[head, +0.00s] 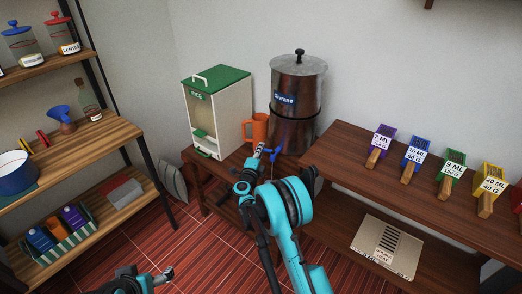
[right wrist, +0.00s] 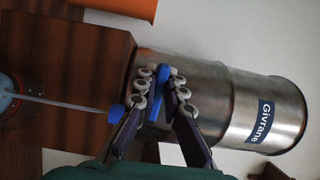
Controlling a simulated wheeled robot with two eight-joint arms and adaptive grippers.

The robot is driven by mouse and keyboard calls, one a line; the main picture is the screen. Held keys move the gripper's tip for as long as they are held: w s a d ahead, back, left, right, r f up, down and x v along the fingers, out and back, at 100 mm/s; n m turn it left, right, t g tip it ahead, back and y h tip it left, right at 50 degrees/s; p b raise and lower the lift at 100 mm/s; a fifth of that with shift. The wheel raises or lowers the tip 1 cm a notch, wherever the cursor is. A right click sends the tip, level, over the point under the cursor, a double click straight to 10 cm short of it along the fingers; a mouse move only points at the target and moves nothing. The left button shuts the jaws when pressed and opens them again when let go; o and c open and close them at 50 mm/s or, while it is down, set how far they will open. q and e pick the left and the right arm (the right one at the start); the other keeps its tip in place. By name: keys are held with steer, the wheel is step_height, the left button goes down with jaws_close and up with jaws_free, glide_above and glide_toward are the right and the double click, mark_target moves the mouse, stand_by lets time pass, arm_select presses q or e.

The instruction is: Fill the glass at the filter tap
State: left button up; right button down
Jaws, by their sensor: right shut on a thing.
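The filter is a steel canister (head: 305,90) labelled Givrane, with a lidded top, standing on the wooden bench. It lies sideways in the right wrist view (right wrist: 225,100). My right gripper (right wrist: 160,92) is shut on the blue tap lever (right wrist: 158,112) at the filter's base; the tap also shows in the head view (head: 271,153). A thin stream runs from the blue spout (right wrist: 116,113) to a round vessel (right wrist: 10,98), apparently the glass, cut off at the left edge. Its fill level is unclear. My left gripper (head: 164,274) is low in the head view, away from the filter.
An orange mug (head: 257,130) stands between the filter and a green-topped white dispenser (head: 218,110). On the right, a wooden table (head: 345,140) holds several coloured scoops.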

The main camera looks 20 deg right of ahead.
steer(key=c, duration=1.6)
jaws_free()
steer(key=v, duration=1.2)
